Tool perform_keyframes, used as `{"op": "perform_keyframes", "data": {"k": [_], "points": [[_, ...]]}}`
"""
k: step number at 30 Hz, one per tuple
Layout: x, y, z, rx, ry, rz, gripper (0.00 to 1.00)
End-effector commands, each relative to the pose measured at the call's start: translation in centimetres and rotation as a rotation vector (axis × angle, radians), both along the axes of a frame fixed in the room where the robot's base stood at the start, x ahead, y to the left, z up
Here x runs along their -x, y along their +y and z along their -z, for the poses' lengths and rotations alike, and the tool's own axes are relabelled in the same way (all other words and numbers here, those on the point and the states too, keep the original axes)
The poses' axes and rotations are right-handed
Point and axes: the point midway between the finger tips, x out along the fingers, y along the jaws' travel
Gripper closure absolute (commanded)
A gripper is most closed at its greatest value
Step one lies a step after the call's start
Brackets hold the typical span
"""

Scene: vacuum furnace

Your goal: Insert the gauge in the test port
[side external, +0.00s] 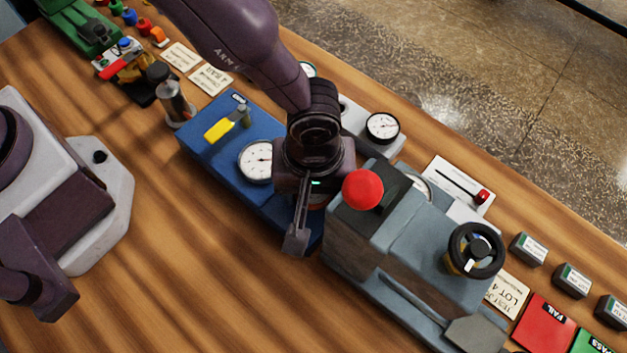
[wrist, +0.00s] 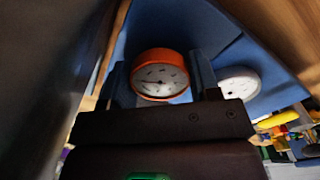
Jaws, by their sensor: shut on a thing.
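My gripper (wrist: 160,88) is shut on an orange-rimmed gauge (wrist: 161,74), whose white dial faces the wrist camera between the two fingers. In the side external view my gripper (side external: 308,215) is over the right end of the blue block (side external: 213,157). Only a sliver of orange-red (side external: 318,206) shows there beneath the wrist. A second gauge with a white dial (side external: 255,161) sits on the blue block, left of my gripper; a white dial also shows right of the held gauge in the wrist view (wrist: 240,82). I cannot make out the test port or the held gauge's lower end.
A grey-blue machine (side external: 405,240) with a red knob (side external: 362,189) and black handwheel (side external: 476,250) stands close right of my gripper. A black-rimmed gauge (side external: 382,127) is behind. A yellow-handled valve (side external: 222,127) is on the blue block. Bare wooden bench (side external: 210,290) lies in front.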

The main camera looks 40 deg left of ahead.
Motion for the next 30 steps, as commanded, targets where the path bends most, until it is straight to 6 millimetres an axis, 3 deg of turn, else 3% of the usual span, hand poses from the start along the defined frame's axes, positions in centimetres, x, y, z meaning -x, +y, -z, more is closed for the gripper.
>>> {"op": "perform_keyframes", "data": {"k": [6, 7, 10, 16, 18, 30], "points": [[-0.01, -0.02, 0.18, 0.001, -0.001, 0.000, 0.70], [-0.02, -0.02, 0.18, 0.001, -0.001, 0.000, 0.39], [-0.02, -0.02, 0.17, 0.001, -0.001, 0.000, 0.16], [-0.01, -0.02, 0.16, 0.001, -0.001, 0.000, 0.14], [0.00, 0.00, 0.18, 0.000, 0.000, 0.000, 0.00], [-0.10, -0.27, -0.75, 0.007, -0.005, 0.002, 0.00]]}}
